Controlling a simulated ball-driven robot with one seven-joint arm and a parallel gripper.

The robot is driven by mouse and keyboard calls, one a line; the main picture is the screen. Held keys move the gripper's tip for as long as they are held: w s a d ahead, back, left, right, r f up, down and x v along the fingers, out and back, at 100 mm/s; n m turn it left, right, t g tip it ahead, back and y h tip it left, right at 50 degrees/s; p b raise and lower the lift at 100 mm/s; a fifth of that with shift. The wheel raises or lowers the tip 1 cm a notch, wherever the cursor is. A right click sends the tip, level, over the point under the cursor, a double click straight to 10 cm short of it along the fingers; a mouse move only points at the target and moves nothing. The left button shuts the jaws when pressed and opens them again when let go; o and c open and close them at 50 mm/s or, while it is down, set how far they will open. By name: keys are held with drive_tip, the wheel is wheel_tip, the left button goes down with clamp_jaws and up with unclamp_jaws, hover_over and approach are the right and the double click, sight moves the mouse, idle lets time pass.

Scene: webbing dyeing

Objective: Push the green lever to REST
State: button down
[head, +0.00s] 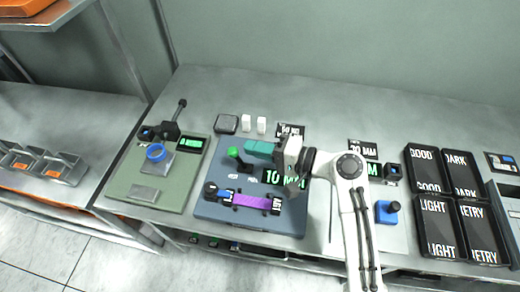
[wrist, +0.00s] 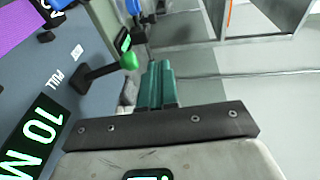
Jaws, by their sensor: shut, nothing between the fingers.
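The green lever is a green ball knob (head: 233,153) on a black arm, on the blue-grey station plate (head: 215,206). In the wrist view its knob (wrist: 128,61) is just left of my fingertips, and its black arm slants down-left to a pivot. My gripper (head: 250,147) has teal fingers, shut and empty, just right of the knob in the head view; they also show in the wrist view (wrist: 159,75). I cannot tell whether they touch the knob. A small label reading PULL (wrist: 55,79) lies by the pivot; another small label's text is unclear.
A purple webbing strip (head: 250,201) lies across clamps at the plate's front. A 10 MM display (wrist: 35,135) is beside the lever. A green station (head: 135,195) stands left, black bins (head: 462,152) right. White blocks (head: 247,122) stand behind the lever.

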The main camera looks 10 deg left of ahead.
drive_tip(key=s+d+r+b, duration=0.1)
drive_tip(key=s+d+r, duration=0.1)
drive_tip(key=d+r, duration=0.3)
wheel_tip(320, 180, up, 2)
drive_tip(key=shift+d+r, duration=0.25)
drive_tip(key=shift+d, duration=0.15)
drive_tip(key=shift+f, duration=0.1)
drive_tip(key=s+d+f+h, duration=0.3)
drive_tip(key=d+f, duration=0.2)
drive_tip(key=d, duration=0.1)
drive_tip(key=s+d+f+n+t+h, duration=0.1)
drive_tip(key=s+d+f+h, duration=0.2)
drive_tip(key=d+f+h, duration=0.1)
drive_tip(key=s+d+f+t+h, duration=0.1)
drive_tip(key=s+d+f+h, duration=0.2)
drive_tip(key=d+f, duration=0.4)
drive_tip(key=shift+s+d+f+n+h, duration=0.1)
drive_tip(key=shift+s+d+n+h, duration=0.25)
drive_tip(key=shift+h, duration=0.15)
drive_tip(key=s+d+f+h, duration=0.1)
drive_tip(key=s+d+h, duration=0.4)
drive_tip(key=s+d, duration=0.3)
drive_tip(key=s+d+f+g, duration=0.2)
drive_tip(key=s+f+g, duration=0.2)
drive_tip(key=s, duration=0.6)
wheel_tip(320, 180, down, 2)
drive_tip(key=shift+d+f+g, duration=0.1)
drive_tip(key=shift+d+g, duration=0.2)
drive_tip(key=shift+d, duration=0.05)
